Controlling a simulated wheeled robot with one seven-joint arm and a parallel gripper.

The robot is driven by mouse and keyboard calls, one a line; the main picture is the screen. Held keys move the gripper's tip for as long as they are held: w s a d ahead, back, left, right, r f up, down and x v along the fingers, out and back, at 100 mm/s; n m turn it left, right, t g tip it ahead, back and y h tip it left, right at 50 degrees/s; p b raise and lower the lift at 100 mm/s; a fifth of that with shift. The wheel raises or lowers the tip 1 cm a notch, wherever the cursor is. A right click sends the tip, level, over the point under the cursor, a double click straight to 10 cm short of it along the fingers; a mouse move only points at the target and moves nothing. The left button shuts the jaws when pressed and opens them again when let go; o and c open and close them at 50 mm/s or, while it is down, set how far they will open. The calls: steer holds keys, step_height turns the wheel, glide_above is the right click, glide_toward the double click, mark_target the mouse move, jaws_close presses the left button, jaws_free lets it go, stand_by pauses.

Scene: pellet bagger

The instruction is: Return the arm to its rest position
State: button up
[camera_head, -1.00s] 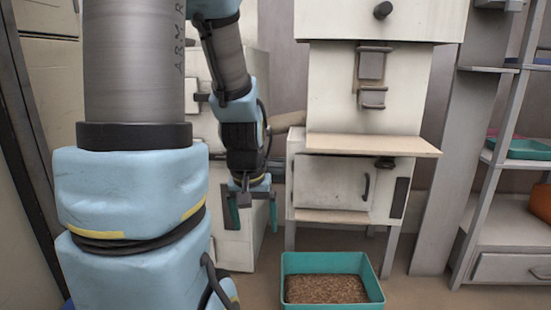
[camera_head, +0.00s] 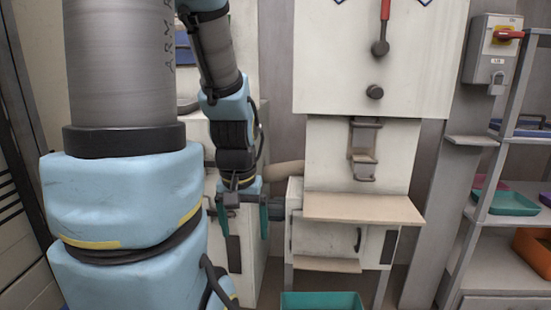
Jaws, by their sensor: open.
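My arm comes down on the left of the view. My gripper (camera_head: 243,222) hangs from it, pointing down, with its two teal fingers apart and nothing between them. It is in front of a cream cabinet, to the left of the bagger (camera_head: 378,65). The bagger has a wooden shelf (camera_head: 362,208) and a spout (camera_head: 363,150) above it. A teal bin (camera_head: 321,301) stands on the floor below; only its upper part shows and its contents are out of view.
A grey rack (camera_head: 492,240) on the right holds a teal tray (camera_head: 505,202) and an orange bin (camera_head: 533,250). A grey switch box (camera_head: 492,50) with a red handle is mounted at the upper right. A red-handled lever (camera_head: 383,30) is on the bagger's upper front.

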step_height(320, 180, up, 12)
steer(key=p, duration=1)
steer(key=shift+r, duration=0.15)
